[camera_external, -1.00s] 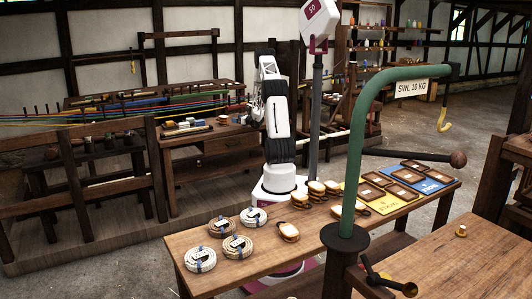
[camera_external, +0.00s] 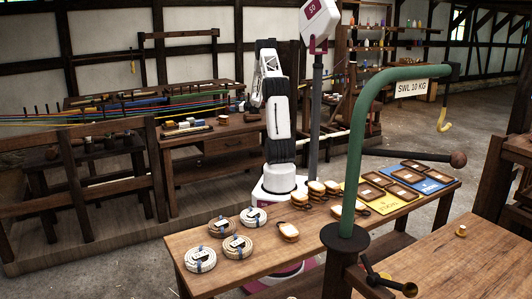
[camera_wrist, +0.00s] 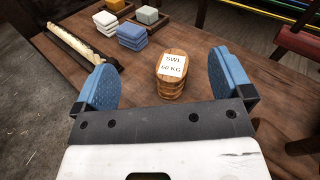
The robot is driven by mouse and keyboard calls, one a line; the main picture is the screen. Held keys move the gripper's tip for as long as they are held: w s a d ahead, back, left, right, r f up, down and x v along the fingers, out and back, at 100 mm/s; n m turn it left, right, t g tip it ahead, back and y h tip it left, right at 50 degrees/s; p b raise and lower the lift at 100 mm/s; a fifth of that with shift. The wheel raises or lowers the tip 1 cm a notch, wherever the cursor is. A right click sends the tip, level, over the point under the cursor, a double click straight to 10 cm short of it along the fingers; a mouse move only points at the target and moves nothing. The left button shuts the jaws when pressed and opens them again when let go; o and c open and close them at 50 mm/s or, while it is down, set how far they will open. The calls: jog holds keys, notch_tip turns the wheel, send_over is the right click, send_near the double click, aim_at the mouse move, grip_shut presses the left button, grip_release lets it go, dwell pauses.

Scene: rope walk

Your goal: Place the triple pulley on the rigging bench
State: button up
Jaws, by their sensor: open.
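A stacked, rounded wooden block with a white label reading SWL 60 KG (camera_wrist: 172,88), apparently the triple pulley, stands on a brown wooden bench in the wrist view. My gripper (camera_wrist: 163,70) is open, its blue fingers apart on the block's left and right sides. There is a visible gap on each side, and the block is not gripped. In the external view my gripper is mostly hidden behind my arm, near the back desk (camera_external: 232,143). A long front bench (camera_external: 268,262) holds rope coils and wooden blocks; no label shows whether it is the rigging bench.
On the front bench are rope coils (camera_external: 201,259), wooden blocks (camera_external: 288,231) and yellow and blue boards. A green crane post (camera_external: 357,150) rises before it.

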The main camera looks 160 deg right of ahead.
jog(key=d+n+t, duration=0.1)
jog(key=n, duration=0.1)
jog(key=n+y, duration=1.3)
jog(key=n, duration=1.7)
send_over(224, 117)
jog(key=a, duration=0.2)
jog(key=shift+s+d+f+g, duration=0.15)
jog(key=shift+s+d+g, duration=0.1)
jog(key=shift+s+g, duration=0.05)
jog(key=shift+f, duration=2.15)
